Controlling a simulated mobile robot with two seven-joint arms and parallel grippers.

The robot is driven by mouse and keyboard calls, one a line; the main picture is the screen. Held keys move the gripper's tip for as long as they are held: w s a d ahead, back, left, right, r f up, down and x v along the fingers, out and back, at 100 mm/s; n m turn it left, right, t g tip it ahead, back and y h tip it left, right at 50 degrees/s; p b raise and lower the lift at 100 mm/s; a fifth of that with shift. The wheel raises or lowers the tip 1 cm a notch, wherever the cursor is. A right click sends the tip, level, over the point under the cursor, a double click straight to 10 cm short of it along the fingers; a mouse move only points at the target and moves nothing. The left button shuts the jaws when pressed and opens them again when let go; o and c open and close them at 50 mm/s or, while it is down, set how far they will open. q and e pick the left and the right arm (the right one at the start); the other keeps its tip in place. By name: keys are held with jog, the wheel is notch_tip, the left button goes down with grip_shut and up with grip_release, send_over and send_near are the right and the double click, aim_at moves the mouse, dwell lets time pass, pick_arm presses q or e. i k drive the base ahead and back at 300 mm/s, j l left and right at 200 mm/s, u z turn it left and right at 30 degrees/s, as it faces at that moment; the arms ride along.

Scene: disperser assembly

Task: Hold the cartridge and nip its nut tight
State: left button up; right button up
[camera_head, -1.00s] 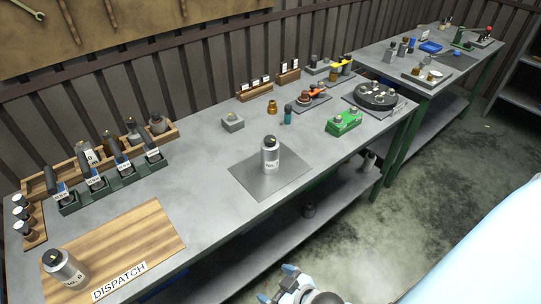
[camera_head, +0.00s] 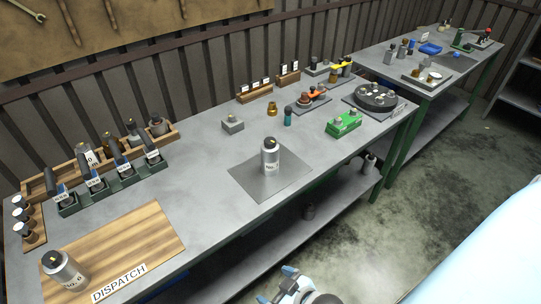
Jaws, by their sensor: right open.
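A silver cylindrical cartridge (camera_head: 270,157) with a label and a small dark and brass-coloured top stands upright on a grey square mat (camera_head: 246,179) in the middle of the near bench. Its nut is too small to tell apart. A second silver cylinder (camera_head: 63,270) with a label stands on the wooden DISPATCH board (camera_head: 150,232) at the lower left. My right gripper (camera_head: 277,285) is at the bottom edge, in front of the bench and well away from the cartridge. Its blue-tipped fingers are apart and empty. My left gripper is out of view.
A green rack (camera_head: 122,182) and a wooden rack hold several cylinders at left. A small grey block (camera_head: 232,123), a green fixture (camera_head: 344,123) and a round dark turntable (camera_head: 376,96) stand toward the back and right. Bench top around the mat is clear.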

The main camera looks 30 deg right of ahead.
aim_at(269, 143)
jog(key=l+u, duration=0.25)
jog(key=l, duration=0.8)
jog(key=l+u, duration=0.2)
jog(key=l, duration=0.85)
jog(key=k, duration=0.05)
